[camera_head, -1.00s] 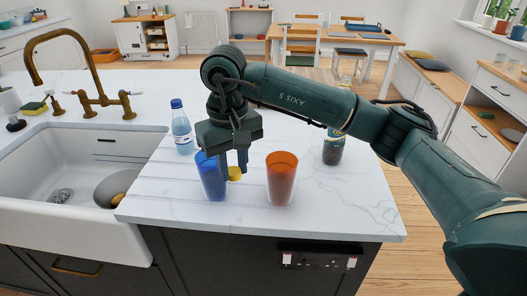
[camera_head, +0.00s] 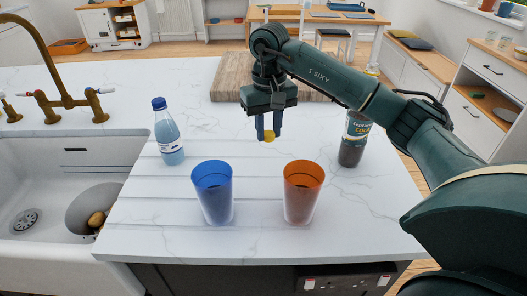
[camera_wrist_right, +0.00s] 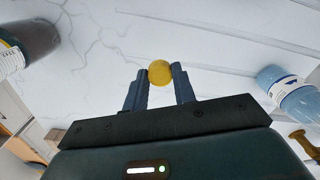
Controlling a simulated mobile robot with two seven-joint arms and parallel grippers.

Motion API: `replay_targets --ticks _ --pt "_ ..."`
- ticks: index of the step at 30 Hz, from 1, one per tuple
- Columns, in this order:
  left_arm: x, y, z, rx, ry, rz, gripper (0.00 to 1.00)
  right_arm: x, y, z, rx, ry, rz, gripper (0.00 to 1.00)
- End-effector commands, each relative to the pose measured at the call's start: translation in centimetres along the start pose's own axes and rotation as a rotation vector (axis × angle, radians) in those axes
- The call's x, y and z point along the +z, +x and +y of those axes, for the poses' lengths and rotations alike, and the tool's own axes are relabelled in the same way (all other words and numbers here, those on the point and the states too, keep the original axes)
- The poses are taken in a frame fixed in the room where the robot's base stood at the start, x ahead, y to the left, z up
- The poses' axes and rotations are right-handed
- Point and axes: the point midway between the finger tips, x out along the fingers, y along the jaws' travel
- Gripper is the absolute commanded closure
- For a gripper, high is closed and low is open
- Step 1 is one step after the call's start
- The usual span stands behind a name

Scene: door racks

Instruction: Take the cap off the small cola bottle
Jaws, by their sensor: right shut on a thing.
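My right gripper (camera_head: 268,131) is shut on a small round yellow cap (camera_head: 269,136), held above the white worktop beyond the two cups. In the right wrist view the yellow cap (camera_wrist_right: 160,72) sits between both fingertips (camera_wrist_right: 160,78). The cola bottle (camera_head: 354,139), dark at the bottom with a blue and white label, stands upright on the worktop to the right of the gripper. My arm crosses in front of its upper part, so I cannot make out its mouth. The bottle also shows in the wrist view (camera_wrist_right: 30,42). My left gripper is not in view.
A blue cup (camera_head: 213,191) and an orange cup (camera_head: 302,191) stand near the worktop's front edge. A blue-capped water bottle (camera_head: 168,133) stands at the left, beside the sink (camera_head: 60,160). A wooden board (camera_head: 232,78) lies behind the gripper. The worktop's middle is clear.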

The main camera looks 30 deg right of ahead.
Motion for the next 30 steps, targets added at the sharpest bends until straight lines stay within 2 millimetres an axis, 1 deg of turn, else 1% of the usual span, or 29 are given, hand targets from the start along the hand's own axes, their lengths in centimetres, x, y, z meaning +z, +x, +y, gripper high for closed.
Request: replay_targets --ticks 1,3,7,11,16,18,24,28,29,30 --pt "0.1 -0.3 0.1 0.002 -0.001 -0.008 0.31 0.1 1.0 0.0 0.0 0.0 -0.005 1.0" --pt "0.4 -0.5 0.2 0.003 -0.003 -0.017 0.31 0.1 2.2 0.0 0.0 0.001 -0.003 1.0" --pt "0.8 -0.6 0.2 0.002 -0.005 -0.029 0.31 0.0 3.5 0.0 -0.001 0.001 0.0 1.0" --pt "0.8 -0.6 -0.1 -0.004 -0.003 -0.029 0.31 0.0 4.5 0.0 0.0 0.0 -0.002 1.0" --pt "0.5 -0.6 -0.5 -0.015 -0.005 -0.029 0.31 0.0 6.9 0.0 -0.001 0.001 -0.004 1.0" --pt "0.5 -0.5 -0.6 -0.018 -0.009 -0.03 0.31 0.0 7.4 0.0 0.0 0.001 -0.001 1.0" --pt "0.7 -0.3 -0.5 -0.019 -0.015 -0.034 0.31 -0.1 7.4 0.0 0.0 0.0 0.001 1.0" --pt "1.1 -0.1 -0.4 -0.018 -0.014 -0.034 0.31 -0.1 7.9 0.0 0.0 0.0 0.001 1.0" --pt "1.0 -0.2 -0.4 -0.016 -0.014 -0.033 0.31 -0.1 7.8 0.0 0.0 0.0 0.001 0.72" --pt "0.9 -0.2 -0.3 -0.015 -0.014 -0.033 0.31 -0.1 7.7 0.0 -0.001 0.0 0.001 0.69"
